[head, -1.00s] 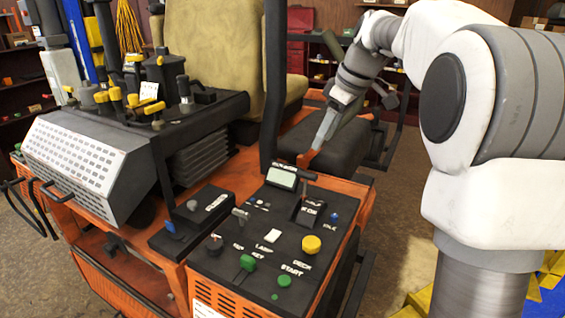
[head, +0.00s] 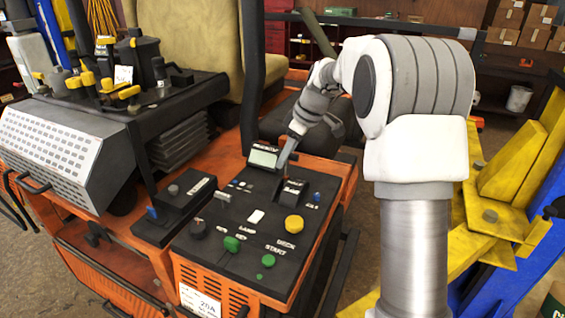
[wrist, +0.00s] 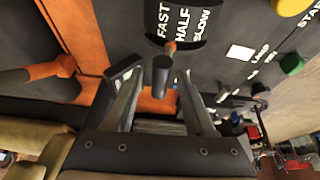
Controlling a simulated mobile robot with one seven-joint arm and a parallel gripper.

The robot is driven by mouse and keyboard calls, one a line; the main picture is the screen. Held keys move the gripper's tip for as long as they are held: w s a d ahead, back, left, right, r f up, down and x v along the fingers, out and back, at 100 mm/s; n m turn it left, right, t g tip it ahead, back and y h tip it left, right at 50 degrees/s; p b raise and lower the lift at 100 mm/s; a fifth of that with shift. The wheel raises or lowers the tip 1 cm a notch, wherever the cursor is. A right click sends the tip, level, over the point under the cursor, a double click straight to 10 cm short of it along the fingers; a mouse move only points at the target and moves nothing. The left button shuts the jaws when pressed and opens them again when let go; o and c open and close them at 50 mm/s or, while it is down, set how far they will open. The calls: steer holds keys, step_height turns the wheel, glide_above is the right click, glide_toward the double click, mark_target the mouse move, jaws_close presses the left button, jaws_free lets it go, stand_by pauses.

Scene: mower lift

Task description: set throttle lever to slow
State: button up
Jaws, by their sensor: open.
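The throttle lever (wrist: 162,70) has a dark cylindrical knob on a short orange-brown stem. Its stem meets the dark label plate (wrist: 178,22), marked FAST, HALF and SLOW, below the HALF word in the wrist view. My gripper (wrist: 157,78) is open, with one finger on each side of the knob in that picture and visible gaps. I cannot tell how deep the knob sits between the fingers. In the head view my gripper (head: 283,163) is low over the control panel (head: 232,212), beside the throttle housing (head: 291,190); the lever is mostly hidden there.
A small display (head: 263,157) stands close to my gripper. A yellow knob (head: 293,225), a green START button (head: 268,261) and a green knob (head: 232,244) are nearer on the panel. The tan seat (head: 214,50) is behind. Yellow-and-blue equipment (head: 500,200) stands at right.

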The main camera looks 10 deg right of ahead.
mark_target(286, 176)
steer(key=shift+x, duration=1.8)
jaws_close()
